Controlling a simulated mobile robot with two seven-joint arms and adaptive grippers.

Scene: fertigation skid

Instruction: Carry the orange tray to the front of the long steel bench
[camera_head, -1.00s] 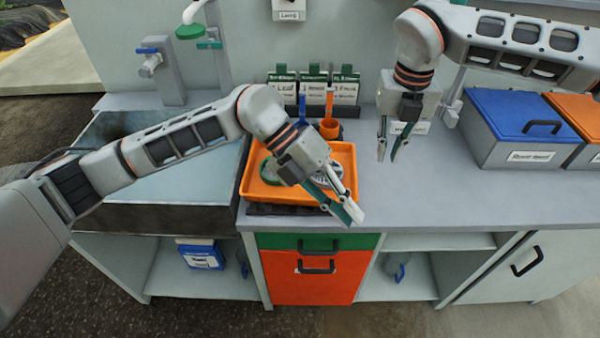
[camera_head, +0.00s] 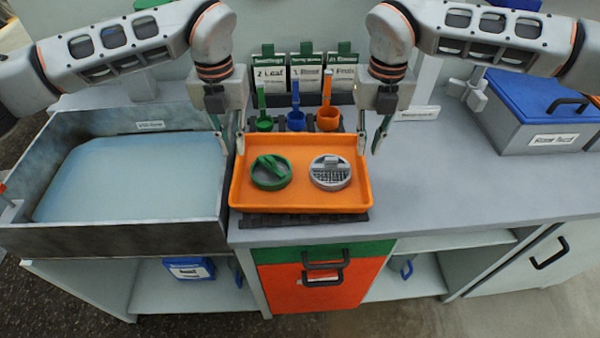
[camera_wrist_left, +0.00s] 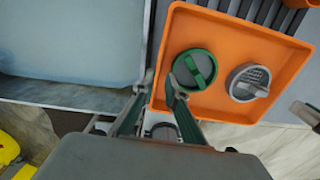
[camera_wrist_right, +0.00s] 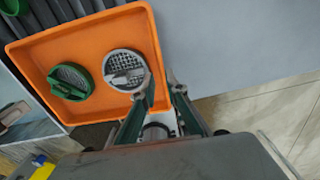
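The orange tray (camera_head: 300,206) sits on a dark ribbed mat on the long steel bench (camera_head: 450,200), right of the sink. A green round part (camera_head: 270,172) and a grey round part with a grid (camera_head: 330,172) lie in it. My left gripper (camera_head: 231,148) is open at the tray's left wall. In the left wrist view its fingers (camera_wrist_left: 160,85) appear on either side of that wall. My right gripper (camera_head: 369,150) is open at the right wall. In the right wrist view its fingers (camera_wrist_right: 161,82) appear on either side too. I cannot tell how low the fingertips reach.
A sink basin (camera_head: 130,180) adjoins the tray's left. Behind the tray stand green, blue and orange scoops (camera_head: 296,118) and labelled packets (camera_head: 306,72). A blue-lidded grey box (camera_head: 535,120) stands at right. The bench right of the tray is clear.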

